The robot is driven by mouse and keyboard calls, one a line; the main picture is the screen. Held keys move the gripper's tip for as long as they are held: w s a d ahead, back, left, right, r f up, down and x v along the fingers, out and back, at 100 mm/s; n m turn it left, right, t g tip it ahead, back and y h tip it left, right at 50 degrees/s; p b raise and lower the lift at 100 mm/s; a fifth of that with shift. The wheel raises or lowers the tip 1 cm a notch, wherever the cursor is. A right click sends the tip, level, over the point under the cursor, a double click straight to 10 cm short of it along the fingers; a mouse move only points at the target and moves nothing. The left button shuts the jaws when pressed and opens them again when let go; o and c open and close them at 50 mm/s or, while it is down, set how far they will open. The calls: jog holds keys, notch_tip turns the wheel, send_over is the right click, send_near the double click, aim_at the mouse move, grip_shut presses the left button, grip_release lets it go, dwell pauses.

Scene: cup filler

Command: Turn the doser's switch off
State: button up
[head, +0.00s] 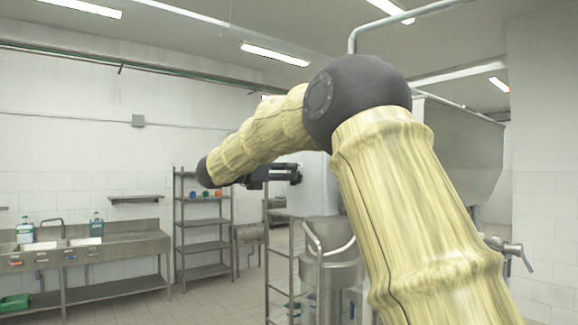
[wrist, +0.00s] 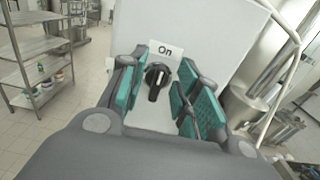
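The doser's switch (wrist: 158,77) is a black rotary knob on a pale box face, with a label (wrist: 166,50) reading "On" just above it in the wrist view. My gripper (wrist: 163,90) is open, with its teal-padded fingers on either side of the knob in the picture. I cannot tell whether the fingers touch the knob. In the head view the doser's white box (head: 316,184) stands behind my arm, and my gripper (head: 294,173) reaches up to its left side. The switch is hidden in the head view.
A metal shelf rack (head: 203,222) with small coloured items stands left of the doser. A sink counter (head: 85,258) with bottles runs along the left wall. A steel vessel (head: 330,262) is below the box. Open tiled floor lies between.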

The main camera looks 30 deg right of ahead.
jog(key=shift+d, duration=0.8)
grip_shut()
